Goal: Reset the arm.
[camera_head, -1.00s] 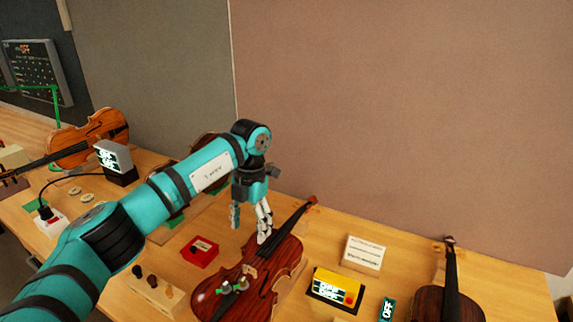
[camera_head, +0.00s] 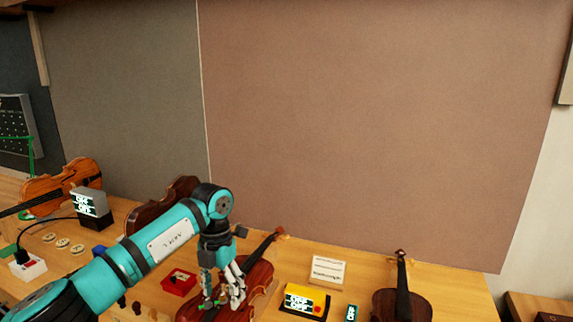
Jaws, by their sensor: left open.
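My left arm comes in from the lower left, teal with black joints. Its left gripper (camera_head: 222,296) points down over the middle violin (camera_head: 262,272), with its fingers apart and nothing seen between them. The fingers hide part of that violin's body; I cannot tell whether they touch it. The violin lies on the bench with its neck toward the back right. My right gripper is not in view.
A red box (camera_head: 179,281) lies left of the gripper. A yellow device (camera_head: 318,303), a white card (camera_head: 327,270) and a dark violin (camera_head: 401,302) stand to the right. Another violin (camera_head: 62,187) and a display box (camera_head: 90,205) are at left. The wall behind is bare.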

